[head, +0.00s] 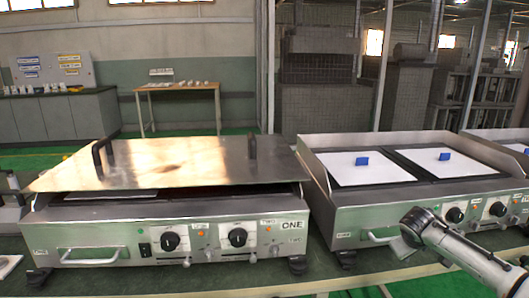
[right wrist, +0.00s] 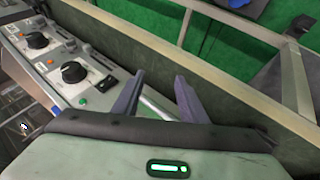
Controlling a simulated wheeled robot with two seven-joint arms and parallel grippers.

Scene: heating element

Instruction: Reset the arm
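My right arm (head: 465,250) comes in from the lower right in the head view. Its gripper (head: 402,240) is in front of the right-hand heating unit (head: 350,222), near the table's front. In the right wrist view the two dark fingers of my right gripper (right wrist: 158,76) stand apart with nothing between them. A unit's front panel with black knobs (right wrist: 74,72) lies to the left of the fingers there. The left-hand heating unit (head: 190,236), marked ONE, has a large metal lid (head: 185,162) with two dark handles lying over its top. My left gripper is not in view.
Two white plates (head: 357,176) with blue blocks lie on the right-hand unit. A dark table (head: 225,276) carries the units, with a pale front rail. A wooden table (head: 180,86) and a grey bench (head: 60,114) stand behind on green floor.

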